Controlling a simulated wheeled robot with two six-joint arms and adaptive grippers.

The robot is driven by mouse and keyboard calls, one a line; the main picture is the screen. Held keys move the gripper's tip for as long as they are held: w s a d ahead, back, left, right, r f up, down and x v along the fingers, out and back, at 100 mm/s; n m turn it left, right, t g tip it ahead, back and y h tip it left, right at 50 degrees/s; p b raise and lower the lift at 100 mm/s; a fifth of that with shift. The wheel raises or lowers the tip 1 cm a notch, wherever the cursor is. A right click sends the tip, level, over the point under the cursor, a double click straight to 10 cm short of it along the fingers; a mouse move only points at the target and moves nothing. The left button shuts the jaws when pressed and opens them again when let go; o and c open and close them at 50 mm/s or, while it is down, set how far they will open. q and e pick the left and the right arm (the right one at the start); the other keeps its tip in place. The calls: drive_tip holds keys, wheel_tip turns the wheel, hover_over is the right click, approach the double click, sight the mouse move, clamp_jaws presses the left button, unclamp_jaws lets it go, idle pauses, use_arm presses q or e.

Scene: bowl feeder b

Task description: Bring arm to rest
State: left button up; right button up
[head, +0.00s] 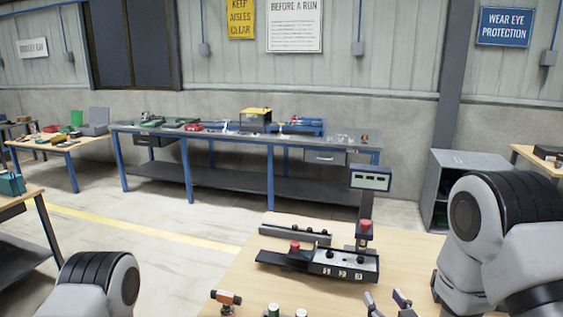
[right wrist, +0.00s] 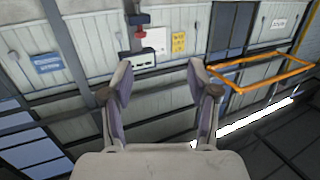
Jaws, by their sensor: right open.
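My right arm comes in from the right in the head view. Its gripper (head: 388,300) shows at the bottom edge over the near wooden table (head: 245,262), with two dark fingers apart. In the right wrist view the fingers of this gripper (right wrist: 160,72) stand wide apart with nothing between them. That view looks toward the wall and roof. Of my left arm only a rounded grey and black joint shows at the lower left of the head view; its gripper is out of view.
An orange-brown part (head: 229,297) lies near the front. A long workbench (head: 230,142) stands at the back wall.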

drive_tip(key=s+d+f+m+g+h, duration=0.1)
drive_tip(key=s+f+g, duration=0.3)
drive_tip(key=s+f, duration=0.45)
drive_tip(key=s+d+f+g, duration=0.1)
drive_tip(key=s+f+g, duration=0.4)
drive_tip(key=f, duration=0.6)
use_arm(q)
drive_tip(key=f+b, duration=0.3)
drive_tip(key=shift+w+f, duration=0.15)
drive_tip(key=shift+w, duration=0.1)
use_arm(e)
drive_tip(key=s+f+g, duration=0.3)
drive_tip(key=s+f, duration=0.2)
drive_tip(key=s, duration=0.4)
drive_tip(key=s+f+g, duration=0.4)
drive_tip(key=s+f, duration=0.2)
drive_tip(key=s, duration=0.4)
drive_tip(key=shift+d+f+m+g+h, duration=0.25)
drive_tip(key=shift+d+m+g+h, duration=0.05)
drive_tip(key=shift+d+h, duration=0.15)
use_arm(q)
drive_tip(key=shift+s, duration=0.1)
use_arm(e)
drive_tip(key=shift+w, duration=0.1)
